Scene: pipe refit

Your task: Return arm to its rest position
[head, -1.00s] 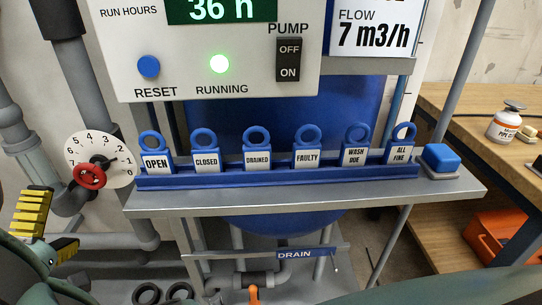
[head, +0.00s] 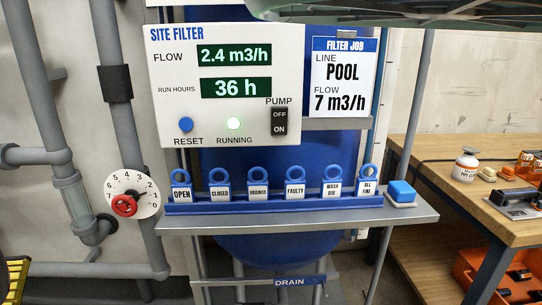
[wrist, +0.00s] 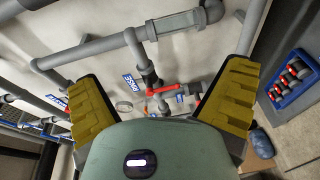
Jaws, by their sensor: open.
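In the wrist view my gripper (wrist: 160,105) is open, its two yellow ribbed fingers wide apart with nothing between them. Beyond it are grey pipes (wrist: 90,50) and a red valve handle (wrist: 161,89). In the head view a yellow ribbed finger (head: 17,275) shows at the lower left edge; the rest of the gripper is out of that view. The gripper is apart from the shelf and the panel.
The site filter panel (head: 222,105) reads flow 2.4 m3/h. Below it, a shelf (head: 300,219) holds a blue rack (head: 270,208) of several labelled tags and a blue button (head: 401,191). A dial with a red knob (head: 124,205) is left. A wooden workbench (head: 430,190) stands right.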

